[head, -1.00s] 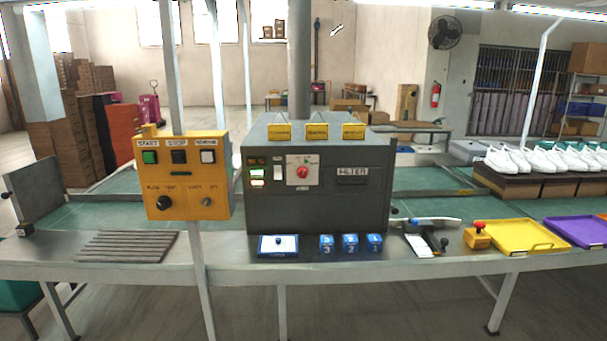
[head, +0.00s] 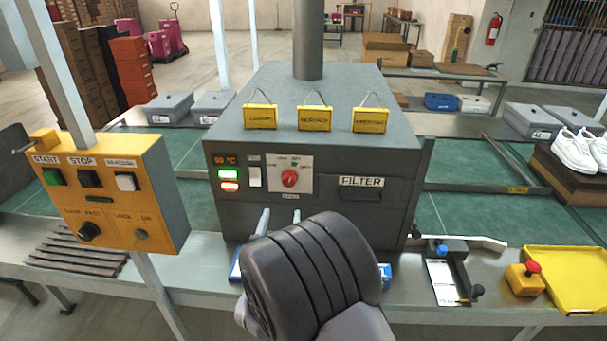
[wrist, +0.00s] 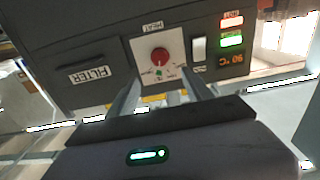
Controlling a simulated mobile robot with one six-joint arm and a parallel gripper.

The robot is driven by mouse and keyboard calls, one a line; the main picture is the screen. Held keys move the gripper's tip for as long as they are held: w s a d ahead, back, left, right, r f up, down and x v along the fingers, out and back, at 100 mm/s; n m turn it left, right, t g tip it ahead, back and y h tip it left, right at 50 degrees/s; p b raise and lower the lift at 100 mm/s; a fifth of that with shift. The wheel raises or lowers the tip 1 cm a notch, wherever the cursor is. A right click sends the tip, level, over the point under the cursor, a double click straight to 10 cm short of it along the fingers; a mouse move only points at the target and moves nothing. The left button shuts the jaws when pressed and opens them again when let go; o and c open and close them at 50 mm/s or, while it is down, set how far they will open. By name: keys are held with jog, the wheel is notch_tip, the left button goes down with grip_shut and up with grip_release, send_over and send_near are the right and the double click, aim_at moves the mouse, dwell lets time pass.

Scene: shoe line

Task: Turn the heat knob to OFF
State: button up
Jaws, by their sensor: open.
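The red heat knob (head: 290,178) sits on a white plate (head: 303,164) on the front of the grey machine (head: 225,165). The small labels around it are hard to read, and I cannot tell which one the knob points to. In the wrist view, which is upside down, the knob (wrist: 159,56) lies ahead, between the lines of my two fingers. My gripper (head: 280,220) is open and empty, below the knob in the head view and apart from it. The gripper (wrist: 162,88) also shows at the lower middle of the wrist view.
A white switch (head: 254,177) and lit displays (head: 228,174) are left of the knob. The filter drawer (head: 362,192) is at its right. A yellow control box (head: 150,195) stands at the left. My arm hides most of the blue items on the bench.

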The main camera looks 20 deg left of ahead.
aim_at(289, 184)
jog(key=b+x, duration=0.1)
jog(key=x, duration=1.3)
jog(key=shift+w, duration=0.2)
jog(key=shift+c, duration=0.5)
grip_shut()
